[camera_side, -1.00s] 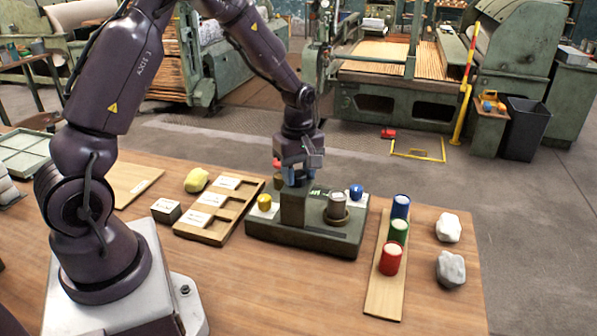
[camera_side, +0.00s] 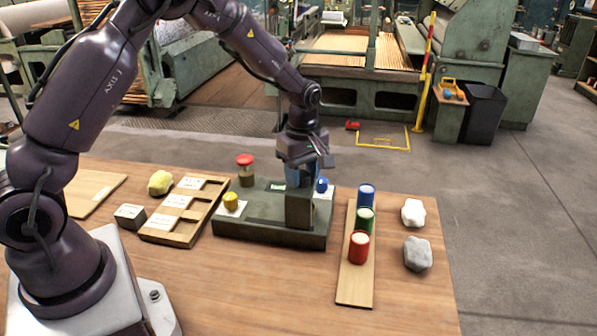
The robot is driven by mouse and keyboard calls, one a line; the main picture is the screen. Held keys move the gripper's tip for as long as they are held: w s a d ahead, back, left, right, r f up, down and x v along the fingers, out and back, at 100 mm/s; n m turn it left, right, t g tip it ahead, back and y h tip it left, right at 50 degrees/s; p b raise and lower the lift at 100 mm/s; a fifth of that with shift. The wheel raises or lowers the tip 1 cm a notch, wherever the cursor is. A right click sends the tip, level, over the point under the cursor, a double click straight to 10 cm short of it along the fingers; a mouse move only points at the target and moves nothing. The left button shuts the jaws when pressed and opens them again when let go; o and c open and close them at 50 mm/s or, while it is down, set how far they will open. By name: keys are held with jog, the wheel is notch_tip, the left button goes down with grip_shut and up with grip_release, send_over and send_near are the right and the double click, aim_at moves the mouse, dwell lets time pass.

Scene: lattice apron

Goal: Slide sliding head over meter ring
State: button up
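The sliding head (camera_side: 299,211) is a dark grey-green block standing upright near the right end of the long dark base (camera_side: 265,234). My gripper (camera_side: 300,177) points down over it, its fingers closed at the top of the block; the exact finger contact is small and partly hidden. The meter ring is not visible; the head stands where it was, covering it from this side. I cannot tell how exactly the head lines up with the ring.
A wooden strip (camera_side: 356,286) with blue, green and red cylinders lies right, beside two pale stones. A slotted tray (camera_side: 178,230) lies left. The front table is clear.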

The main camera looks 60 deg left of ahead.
jog(key=o, duration=0.3)
jog(key=shift+w+d, duration=0.2)
jog(key=shift+w, duration=0.05)
jog(key=shift+o, duration=0.5)
jog(key=shift+s, duration=0.1)
jog(key=shift+a+r, duration=0.1)
notch_tip(320, 180, up, 13)
